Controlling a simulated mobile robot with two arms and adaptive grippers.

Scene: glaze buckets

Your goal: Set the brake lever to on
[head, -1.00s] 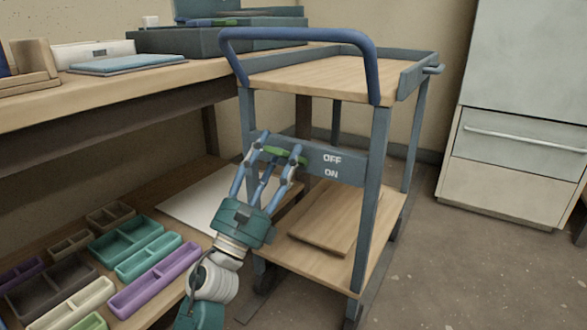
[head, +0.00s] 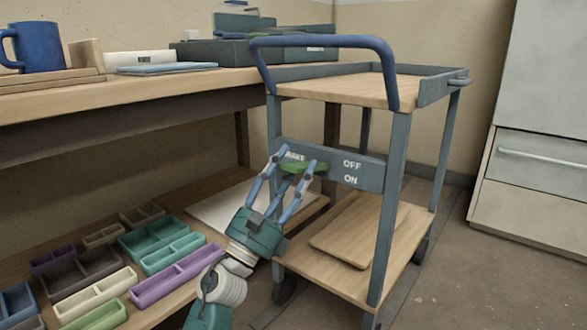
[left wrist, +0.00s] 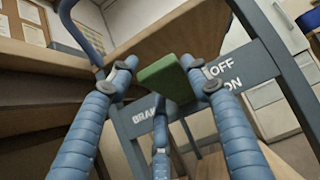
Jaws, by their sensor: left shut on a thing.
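The brake lever (head: 310,168) has a green handle in front of the cart's grey-blue panel (head: 370,175). The panel carries the word BRAKE at left, OFF at upper right and ON below it. My left gripper (head: 292,163) is shut on the green handle. In the left wrist view the handle (left wrist: 162,72) lies between the blue fingers. The lever's pivot is hidden. My right gripper is not in view.
The cart (head: 393,150) has a blue push bar (head: 325,41) above my left gripper and a lower shelf with a wooden board (head: 355,232). A workbench (head: 120,105) stands at left, with several coloured trays (head: 178,275) on its lower shelf. Floor is open at right.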

